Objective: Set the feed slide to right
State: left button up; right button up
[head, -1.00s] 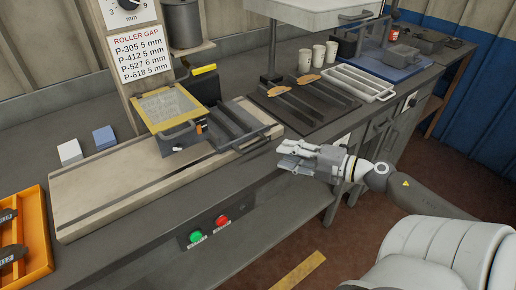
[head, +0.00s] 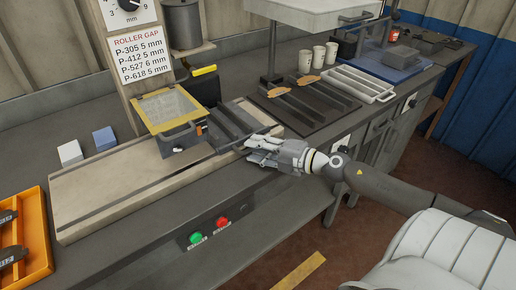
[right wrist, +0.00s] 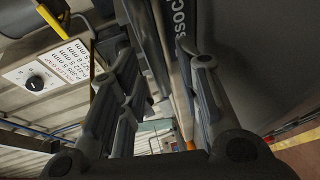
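The feed slide, a dark ribbed tray (head: 231,122), sits on the pale rail bed (head: 110,190) just right of the yellow-framed roller box (head: 170,108). My right gripper (head: 254,148) is at the slide's front right end, where its handle is; the gripper hides most of that handle. In the right wrist view the fingers (right wrist: 160,105) stand apart, with dark and grey edges visible between them. I cannot tell whether they touch the handle. My left gripper is not in view.
A dark mat (head: 305,105) with brake shoes and a white rack (head: 360,83) lie right of the rail. Green (head: 196,238) and red (head: 222,222) buttons are on the bench front. An orange tray (head: 36,235) stands at left. Two small blocks lie behind the rail.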

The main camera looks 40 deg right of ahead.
grip_shut()
dwell(0.3)
jog(key=shift+w+d+f+b, duration=0.15)
jog(key=shift+d+b, duration=0.3)
jog(key=shift+d, duration=1.2)
jog(key=shift+c, duration=2.1)
grip_release()
jog(key=o, duration=0.4)
jog(key=shift+d, duration=0.15)
